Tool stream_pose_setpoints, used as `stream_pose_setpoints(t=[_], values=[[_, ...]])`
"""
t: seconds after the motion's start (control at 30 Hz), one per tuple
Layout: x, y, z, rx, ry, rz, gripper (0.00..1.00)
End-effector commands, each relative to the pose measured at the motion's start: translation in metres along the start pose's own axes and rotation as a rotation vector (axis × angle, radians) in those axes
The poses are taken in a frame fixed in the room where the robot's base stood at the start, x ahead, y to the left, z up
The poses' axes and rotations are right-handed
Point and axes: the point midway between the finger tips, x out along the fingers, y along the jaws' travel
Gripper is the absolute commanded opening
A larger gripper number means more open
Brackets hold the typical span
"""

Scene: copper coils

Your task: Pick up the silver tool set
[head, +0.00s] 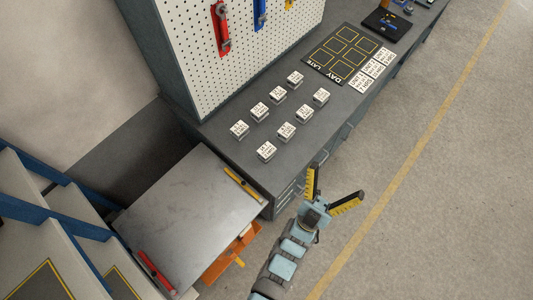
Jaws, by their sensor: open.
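My gripper (336,182) is open and empty, with its black and yellow fingers spread apart. It is beside the front of the grey workbench (225,130), over the floor side. I cannot pick out a silver tool set for certain. Several small silvery-grey blocks with white printed labels, one of them a block at the front (267,152), stand in two rows on the bench, up and left of my gripper. Their print is too small to read.
A grey metal-topped table (190,215) stands left of my arm, with a yellow bar (243,184) and a red bar (156,272) on its edges. A pegboard (265,55) holds tools. A black DAY/LATE board (341,53) lies farther along the bench. Floor at right is clear.

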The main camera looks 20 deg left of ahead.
Motion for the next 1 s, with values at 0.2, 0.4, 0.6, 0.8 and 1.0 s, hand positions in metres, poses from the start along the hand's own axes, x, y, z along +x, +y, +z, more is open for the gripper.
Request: stream_pose_setpoints(t=[0.2,0.4,0.6,0.8,1.0], values=[[-0.021,0.037,0.111,-0.137,-0.315,0.092,1.00],[-0.052,0.060,0.201,-0.205,-0.604,0.121,1.00],[-0.095,0.068,0.277,-0.217,-0.877,0.093,1.00],[-0.138,0.057,0.338,-0.176,-1.117,0.001,1.00],[-0.177,0.030,0.379,-0.097,-1.305,-0.152,1.00]])
